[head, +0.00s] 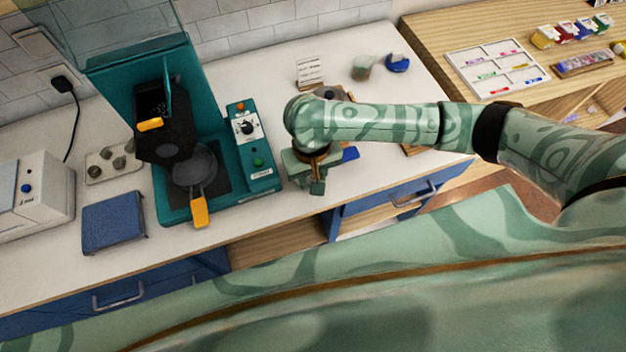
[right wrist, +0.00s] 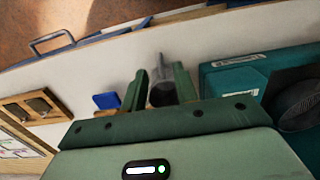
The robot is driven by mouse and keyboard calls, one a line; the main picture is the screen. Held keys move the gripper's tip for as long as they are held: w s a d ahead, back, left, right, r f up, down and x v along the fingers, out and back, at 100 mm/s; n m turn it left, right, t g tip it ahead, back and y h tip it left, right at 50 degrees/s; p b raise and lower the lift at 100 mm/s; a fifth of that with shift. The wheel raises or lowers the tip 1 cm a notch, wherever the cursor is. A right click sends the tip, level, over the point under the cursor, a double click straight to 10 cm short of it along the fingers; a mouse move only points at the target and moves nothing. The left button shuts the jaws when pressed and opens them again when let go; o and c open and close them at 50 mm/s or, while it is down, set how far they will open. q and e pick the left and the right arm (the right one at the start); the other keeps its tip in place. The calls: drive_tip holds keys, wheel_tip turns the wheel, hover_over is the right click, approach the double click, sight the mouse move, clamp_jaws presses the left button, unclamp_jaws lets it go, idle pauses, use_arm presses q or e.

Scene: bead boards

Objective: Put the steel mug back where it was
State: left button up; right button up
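In the right wrist view a grey, round metal vessel, which looks like the steel mug (right wrist: 162,94), sits between the two fingers of my right gripper (right wrist: 161,78). A thin grey part of it, perhaps its handle, points toward the counter's front edge. The fingers stand apart and the mug nearly fills the gap; I cannot tell whether they press on it. In the head view my right gripper (head: 312,180) points down over the counter, just right of the teal machine's control box. I cannot tell whether the mug touches the counter. My left gripper is out of view.
The teal machine (head: 177,207) with a control box (head: 250,150) stands close on the left; a black pan (head: 193,170) with a yellow handle is on it. A small blue item (head: 350,154) lies just right of my gripper. Behind it stand a card (head: 310,70) and small vessels (head: 362,67).

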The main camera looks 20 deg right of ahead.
wheel_tip(320, 180, up, 7)
drive_tip(key=p, duration=0.2)
drive_tip(key=shift+f, duration=0.15)
